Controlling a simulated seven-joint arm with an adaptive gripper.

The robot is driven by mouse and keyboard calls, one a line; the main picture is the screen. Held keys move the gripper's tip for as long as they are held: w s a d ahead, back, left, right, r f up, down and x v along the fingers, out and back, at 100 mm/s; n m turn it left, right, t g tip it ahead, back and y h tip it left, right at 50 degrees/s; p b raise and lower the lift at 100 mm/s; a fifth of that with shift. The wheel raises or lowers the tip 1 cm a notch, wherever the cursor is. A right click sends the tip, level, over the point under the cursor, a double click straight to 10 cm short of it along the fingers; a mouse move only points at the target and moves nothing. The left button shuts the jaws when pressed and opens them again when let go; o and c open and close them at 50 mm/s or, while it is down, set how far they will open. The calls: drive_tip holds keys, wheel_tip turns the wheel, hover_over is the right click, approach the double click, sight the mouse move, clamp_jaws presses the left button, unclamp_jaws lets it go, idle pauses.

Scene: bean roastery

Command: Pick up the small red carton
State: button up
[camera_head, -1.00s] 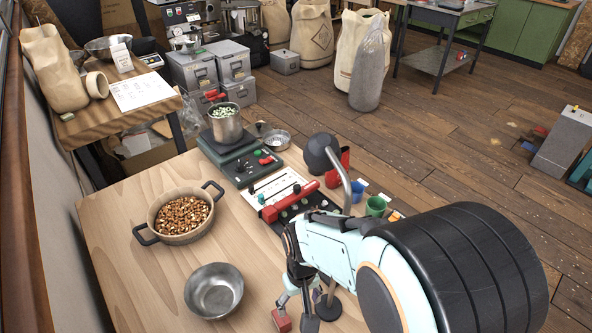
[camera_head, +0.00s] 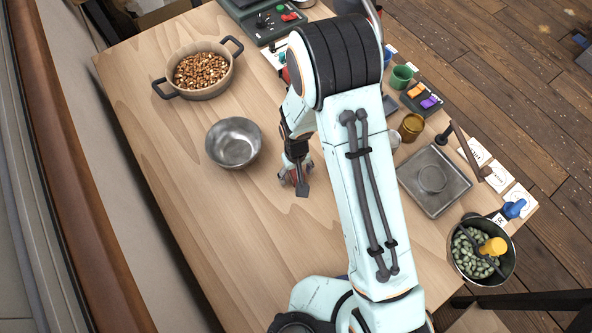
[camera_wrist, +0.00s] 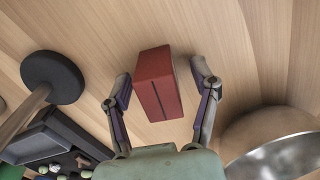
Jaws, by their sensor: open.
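The small red carton (camera_wrist: 157,88) lies on the wooden table between the two fingers of my gripper (camera_wrist: 160,75) in the wrist view. The gripper is open, with one finger on each side of the carton and a visible gap at each side. In the head view my gripper (camera_head: 294,176) points down near the table, right of the metal bowl (camera_head: 234,142). There the fingers hide most of the carton, and only a bit of red shows among them.
The metal bowl also shows close at the right in the wrist view (camera_wrist: 262,128). A black round stand base (camera_wrist: 52,76) is at the left there. A pot of beans (camera_head: 201,70) stands behind the bowl. A metal tray (camera_head: 434,181) lies right of my arm. The table's left part is clear.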

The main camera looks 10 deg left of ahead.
clamp_jaws()
